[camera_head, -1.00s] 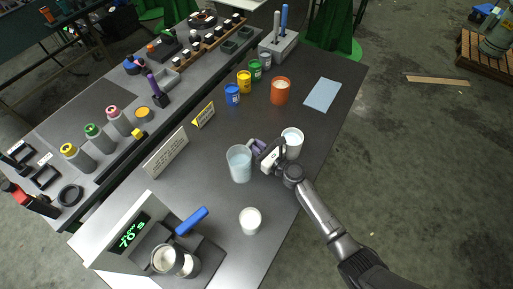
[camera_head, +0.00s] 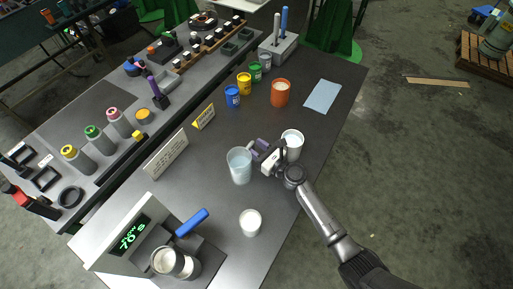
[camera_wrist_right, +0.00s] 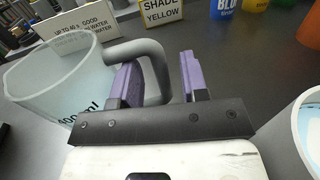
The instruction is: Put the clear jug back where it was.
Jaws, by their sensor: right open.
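The clear jug (camera_head: 239,167) stands upright on the dark table, with pale bluish liquid in it. In the right wrist view the jug (camera_wrist_right: 60,85) fills the left side, and its grey handle (camera_wrist_right: 150,58) curves towards my gripper. My right gripper (camera_head: 258,150) is beside the jug, on its handle side. In the wrist view its purple fingers (camera_wrist_right: 158,82) are apart, with the handle's lower part close to the left finger; I cannot tell whether they touch. My left gripper is not in view.
A white cup (camera_head: 292,143) stands close to the right of my gripper. Another white cup (camera_head: 250,222) stands nearer the front. A scale (camera_head: 130,238) with a blue-handled item is at lower left. Paint pots, including an orange one (camera_head: 280,93), stand farther back beside a pale blue sheet (camera_head: 323,95).

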